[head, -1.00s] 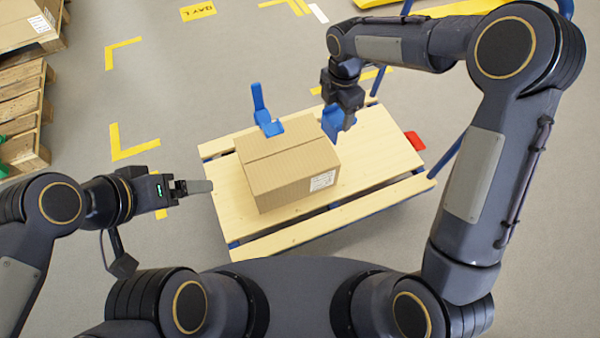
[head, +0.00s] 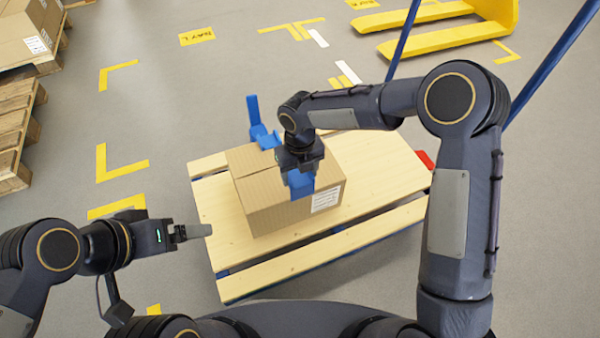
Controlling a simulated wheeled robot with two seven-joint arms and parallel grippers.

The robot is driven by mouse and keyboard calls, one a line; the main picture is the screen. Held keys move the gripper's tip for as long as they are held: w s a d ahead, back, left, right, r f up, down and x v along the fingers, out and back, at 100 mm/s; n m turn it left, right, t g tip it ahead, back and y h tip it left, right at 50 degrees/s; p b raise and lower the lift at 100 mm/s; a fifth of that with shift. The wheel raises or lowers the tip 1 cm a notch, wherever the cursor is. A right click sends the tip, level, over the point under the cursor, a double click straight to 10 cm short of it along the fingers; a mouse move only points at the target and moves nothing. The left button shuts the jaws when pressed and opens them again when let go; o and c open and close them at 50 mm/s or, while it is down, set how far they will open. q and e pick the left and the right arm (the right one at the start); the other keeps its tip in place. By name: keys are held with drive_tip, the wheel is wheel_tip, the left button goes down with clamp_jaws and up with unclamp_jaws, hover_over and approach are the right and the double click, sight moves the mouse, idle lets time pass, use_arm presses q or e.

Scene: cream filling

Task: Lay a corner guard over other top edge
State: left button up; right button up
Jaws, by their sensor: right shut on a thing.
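A closed cardboard box (head: 270,211) with a white label stands on a slatted wooden deck (head: 385,165). My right gripper (head: 299,172) is shut on a blue corner guard (head: 300,186). It holds the guard over the near part of the box top, by the near top edge; I cannot tell if it touches. Another blue corner guard (head: 254,112) is at the box's far top edge, with one leg pointing up; my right wrist partly hides the area beside it. My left gripper (head: 198,231) is left of the deck, empty; its finger gap cannot be made out.
The deck has blue rails and a red part (head: 425,160) at its right end. A wooden pallet (head: 15,145) with cartons stands at the far left. Yellow forks (head: 440,35) lie at the top right. The floor between pallet and deck is clear.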

sight(297, 186)
drive_tip(key=f+b, duration=0.2)
drive_tip(key=w+f+b, duration=0.1)
drive_tip(key=f+b, duration=0.1)
drive_tip(key=f, duration=0.1)
drive_tip(key=f+b, duration=0.2)
drive_tip(key=f, duration=0.1)
drive_tip(key=shift+w+a+f, duration=0.1)
drive_tip(key=shift+w+a, duration=0.05)
drive_tip(key=shift+a, duration=0.1)
drive_tip(key=shift+w+f, duration=0.2)
drive_tip(key=shift+w+a+f, duration=0.15)
drive_tip(key=shift+w+f, duration=0.05)
drive_tip(key=shift+w, duration=0.05)
idle(0.3)
drive_tip(key=o, duration=1.1)
drive_tip(key=shift+c, duration=0.2)
